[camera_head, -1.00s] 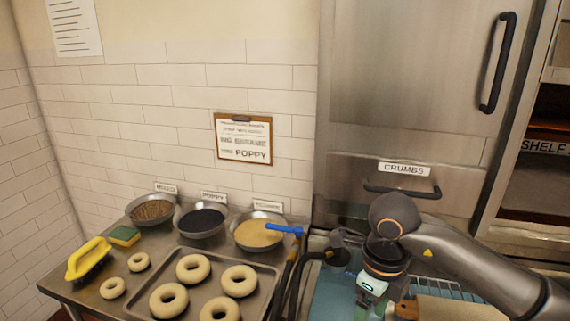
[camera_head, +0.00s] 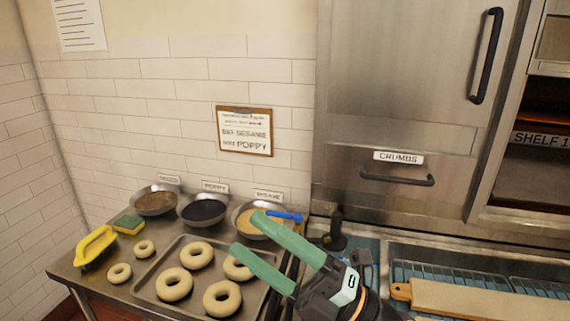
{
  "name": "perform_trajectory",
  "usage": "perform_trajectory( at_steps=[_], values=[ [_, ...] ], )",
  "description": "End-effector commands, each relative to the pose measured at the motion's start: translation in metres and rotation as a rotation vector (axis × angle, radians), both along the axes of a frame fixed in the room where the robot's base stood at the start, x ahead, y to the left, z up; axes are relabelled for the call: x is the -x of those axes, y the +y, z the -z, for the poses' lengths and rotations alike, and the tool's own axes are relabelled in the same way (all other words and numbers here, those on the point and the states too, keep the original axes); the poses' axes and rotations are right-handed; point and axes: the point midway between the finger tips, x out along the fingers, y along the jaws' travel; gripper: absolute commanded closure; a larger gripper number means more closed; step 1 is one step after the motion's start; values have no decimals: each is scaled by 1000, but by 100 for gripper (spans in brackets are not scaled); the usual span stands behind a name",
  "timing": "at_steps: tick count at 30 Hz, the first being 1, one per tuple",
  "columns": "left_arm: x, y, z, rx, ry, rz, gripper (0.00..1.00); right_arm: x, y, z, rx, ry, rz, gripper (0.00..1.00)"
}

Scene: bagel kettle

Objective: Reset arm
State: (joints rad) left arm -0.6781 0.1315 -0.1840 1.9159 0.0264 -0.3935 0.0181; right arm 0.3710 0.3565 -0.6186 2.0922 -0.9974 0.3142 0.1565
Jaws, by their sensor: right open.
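My right gripper (camera_head: 268,252) reaches in from the lower right, with its two green fingers spread apart and nothing between them. Its fingertips are over the tray's right side in the picture, near the sesame bowl (camera_head: 243,221). A blue-handled tool (camera_head: 287,216) rests at that bowl's rim. One finger partly hides a bagel (camera_head: 236,268) on the metal tray (camera_head: 146,287). My left gripper is not in view.
A bowl of dark poppy seeds (camera_head: 203,210) and another seed bowl (camera_head: 156,201) stand along the wall. A wooden board (camera_head: 470,302) lies on blue racks at right, below the CRUMBS drawer (camera_head: 398,178).

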Motion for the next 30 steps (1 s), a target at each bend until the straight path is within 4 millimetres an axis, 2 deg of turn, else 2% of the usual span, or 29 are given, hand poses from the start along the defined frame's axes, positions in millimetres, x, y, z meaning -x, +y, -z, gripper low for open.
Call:
perform_trajectory(
  at_steps=[2,5,8,11,12,14,15,18,21,24,30],
  values=[
    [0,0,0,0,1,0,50,-24,-31,1,-152,172,122,23],
    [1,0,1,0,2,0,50,-53,-75,20,-311,395,281,23],
    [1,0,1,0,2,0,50,-73,-120,58,-438,636,443,23],
    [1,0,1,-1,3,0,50,-78,-161,112,-532,890,603,23],
    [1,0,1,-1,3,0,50,-75,-176,137,-560,996,666,23],
    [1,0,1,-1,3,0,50,-64,-195,175,-594,1157,759,23],
    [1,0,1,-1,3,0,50,-53,-206,201,-608,1267,819,23],
    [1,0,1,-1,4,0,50,-18,-226,258,-621,1518,948,23],
    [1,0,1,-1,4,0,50,19,-236,298,-611,1715,1039,23],
    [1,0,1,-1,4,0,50,53,-241,324,-587,1871,1106,23],
    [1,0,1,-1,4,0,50,116,-244,357,-527,2125,1202,23]
  ],
)
